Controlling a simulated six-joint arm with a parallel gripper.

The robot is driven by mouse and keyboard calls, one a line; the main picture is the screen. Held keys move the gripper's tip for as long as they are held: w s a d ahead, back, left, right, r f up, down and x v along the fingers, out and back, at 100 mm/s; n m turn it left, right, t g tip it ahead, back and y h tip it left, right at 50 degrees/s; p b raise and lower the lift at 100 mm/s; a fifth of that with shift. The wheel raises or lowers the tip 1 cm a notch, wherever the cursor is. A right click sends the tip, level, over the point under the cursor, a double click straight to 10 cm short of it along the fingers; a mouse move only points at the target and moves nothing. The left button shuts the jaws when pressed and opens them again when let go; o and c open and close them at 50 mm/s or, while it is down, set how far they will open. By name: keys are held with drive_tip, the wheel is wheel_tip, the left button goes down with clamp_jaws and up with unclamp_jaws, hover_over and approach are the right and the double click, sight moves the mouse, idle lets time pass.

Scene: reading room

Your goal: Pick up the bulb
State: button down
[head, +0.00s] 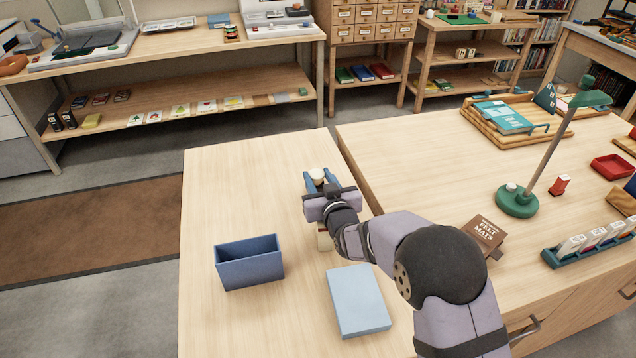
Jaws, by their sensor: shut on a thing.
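The bulb (318,174) shows as a small cream-white rounded top between the blue fingers of my gripper (320,180). My gripper is shut on it, over the right part of the near wooden table (225,185). The arm and wrist hide the lower part of the bulb, so I cannot tell whether it touches the table.
A blue open box (250,262) stands left of the arm. A light blue flat block (358,300) lies in front. A cream object (325,241) is partly hidden under the wrist. A green lamp (518,198) and a brown box (484,236) stand to the right.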

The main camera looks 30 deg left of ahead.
wheel_tip(320, 180, up, 9)
drive_tip(key=shift+r+b, duration=0.15)
drive_tip(key=shift+b, duration=0.35)
drive_tip(key=shift+r, duration=0.1)
